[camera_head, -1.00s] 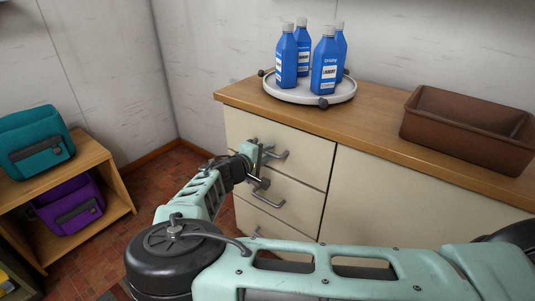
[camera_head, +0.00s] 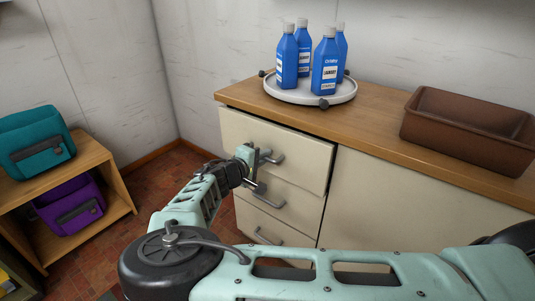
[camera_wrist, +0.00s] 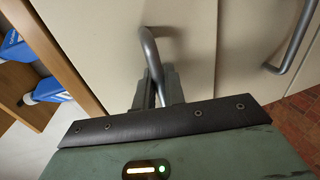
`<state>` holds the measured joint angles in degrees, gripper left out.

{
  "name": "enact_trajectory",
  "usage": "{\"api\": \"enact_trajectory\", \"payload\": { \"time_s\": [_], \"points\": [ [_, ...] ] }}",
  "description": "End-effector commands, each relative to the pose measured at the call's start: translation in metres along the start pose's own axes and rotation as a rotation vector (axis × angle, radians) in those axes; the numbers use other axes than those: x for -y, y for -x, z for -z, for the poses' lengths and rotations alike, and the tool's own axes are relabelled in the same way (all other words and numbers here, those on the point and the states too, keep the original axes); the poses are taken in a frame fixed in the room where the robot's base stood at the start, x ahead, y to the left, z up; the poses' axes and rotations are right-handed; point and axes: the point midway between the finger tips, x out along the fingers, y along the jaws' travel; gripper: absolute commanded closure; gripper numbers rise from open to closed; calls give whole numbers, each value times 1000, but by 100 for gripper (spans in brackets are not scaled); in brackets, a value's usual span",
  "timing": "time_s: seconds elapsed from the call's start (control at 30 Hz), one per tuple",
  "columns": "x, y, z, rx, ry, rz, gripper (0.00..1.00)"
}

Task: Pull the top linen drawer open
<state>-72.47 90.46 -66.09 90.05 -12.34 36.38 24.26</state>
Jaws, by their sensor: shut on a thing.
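The top linen drawer (camera_head: 303,153) is a cream front under the wooden counter, standing a little out from the cabinet with a dark gap along its top and right side. Its grey bar handle (camera_head: 274,159) is partly hidden by my gripper (camera_head: 257,170) in the head view. In the wrist view the handle (camera_wrist: 150,44) runs down between the fingers of my gripper (camera_wrist: 158,88), which is shut on it. The drawer's inside is not visible.
Two lower drawers with handles (camera_head: 269,200) sit below, shut. The counter (camera_head: 375,126) bears a round tray (camera_head: 300,97) with several blue bottles and a brown bin (camera_head: 465,135). A wooden shelf (camera_head: 115,190) with teal and purple bags stands left. Tiled floor lies between.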

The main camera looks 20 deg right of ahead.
Motion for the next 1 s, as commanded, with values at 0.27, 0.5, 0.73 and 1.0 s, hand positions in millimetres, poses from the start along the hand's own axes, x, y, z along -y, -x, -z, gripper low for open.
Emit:
{"api": "enact_trajectory", "payload": {
  "time_s": [0.27, 0.5, 0.73, 1.0],
  "points": [
    [14, 69, 1, -7, 1, 3, 100],
    [29, 134, 1, -6, 0, 4, 100],
    [42, 193, 1, -5, 0, 3, 100],
    [52, 244, 1, -4, 0, 3, 100]
  ]
}}
